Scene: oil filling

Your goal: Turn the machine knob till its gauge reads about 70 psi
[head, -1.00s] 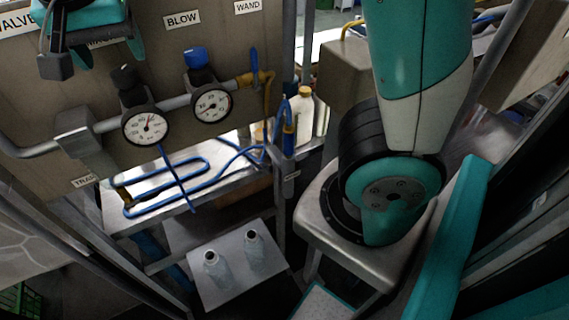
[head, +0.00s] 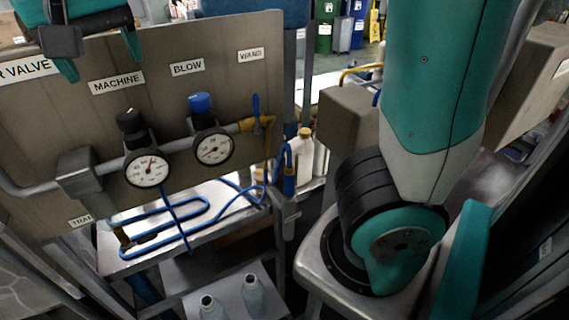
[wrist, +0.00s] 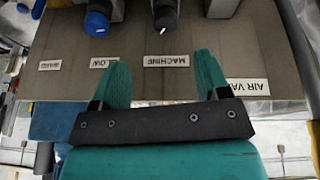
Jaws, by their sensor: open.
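The black machine knob (head: 130,120) sits on the pipe of the grey panel, below the MACHINE label. Its white round gauge (head: 148,169) is just beneath it; the needle points up and slightly right, and the numbers are too small to read surely. In the wrist view, which shows the panel upside down, the black knob (wrist: 164,14) is at the top edge, beyond the fingers. My gripper (head: 103,62) is at the upper left in the head view, above the knob and apart from it. In the wrist view its two teal fingers (wrist: 164,72) are spread and empty.
The blue blow knob (head: 200,104) and its gauge (head: 214,149) are close on the right. A grey block (head: 80,175) is on the pipe at left. Blue hoses (head: 165,215) lie on the shelf below. The panel (head: 230,75) is clear around the labels.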

